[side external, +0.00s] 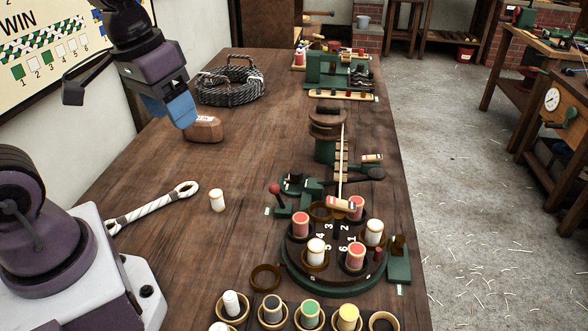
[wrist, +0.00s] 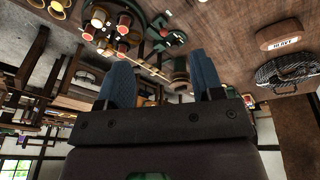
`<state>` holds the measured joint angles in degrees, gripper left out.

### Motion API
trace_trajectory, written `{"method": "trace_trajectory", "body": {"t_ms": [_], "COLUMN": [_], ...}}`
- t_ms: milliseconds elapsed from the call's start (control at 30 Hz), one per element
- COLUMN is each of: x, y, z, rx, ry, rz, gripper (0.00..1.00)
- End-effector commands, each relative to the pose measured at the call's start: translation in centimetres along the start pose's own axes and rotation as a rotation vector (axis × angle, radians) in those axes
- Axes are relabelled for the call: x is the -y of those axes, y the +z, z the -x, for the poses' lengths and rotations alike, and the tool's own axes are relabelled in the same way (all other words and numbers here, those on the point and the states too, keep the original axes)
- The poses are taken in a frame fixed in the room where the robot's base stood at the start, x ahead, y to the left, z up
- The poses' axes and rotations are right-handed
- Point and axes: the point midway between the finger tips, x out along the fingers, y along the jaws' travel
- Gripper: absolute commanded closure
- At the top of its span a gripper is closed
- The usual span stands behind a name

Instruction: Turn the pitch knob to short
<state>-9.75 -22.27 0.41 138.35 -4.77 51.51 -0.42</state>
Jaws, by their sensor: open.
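A rope-laying machine stands on the wooden table, with a round spool plate (side external: 290,262) at its front, holding red and white spools. Behind it are a small green housing with a dark round top (side external: 293,183) and a red-balled lever (side external: 274,189). I cannot tell for certain which part is the pitch knob; its markings are too small to read. My gripper (side external: 178,112) is open and empty, high over the table's left side, well apart from the machine. In the wrist view its two blue fingers (wrist: 163,78) stand apart, and the spool plate shows at upper left.
A brown block (side external: 203,130) and a dark rope coil (side external: 230,86) lie near my gripper. A white spliced rope (side external: 150,208) and a loose white spool (side external: 217,200) lie left of the machine. Spool cups (side external: 310,316) line the front. The table's middle is clear.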

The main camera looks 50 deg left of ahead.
Motion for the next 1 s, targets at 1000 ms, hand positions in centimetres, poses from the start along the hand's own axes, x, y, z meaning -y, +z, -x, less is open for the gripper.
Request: {"method": "trace_trajectory", "body": {"t_ms": [1000], "x": [9.2], "y": [-18.4], "z": [-22.5], "rx": [0.49], "ry": [0.575], "rz": [2.087], "gripper": [0.39]}}
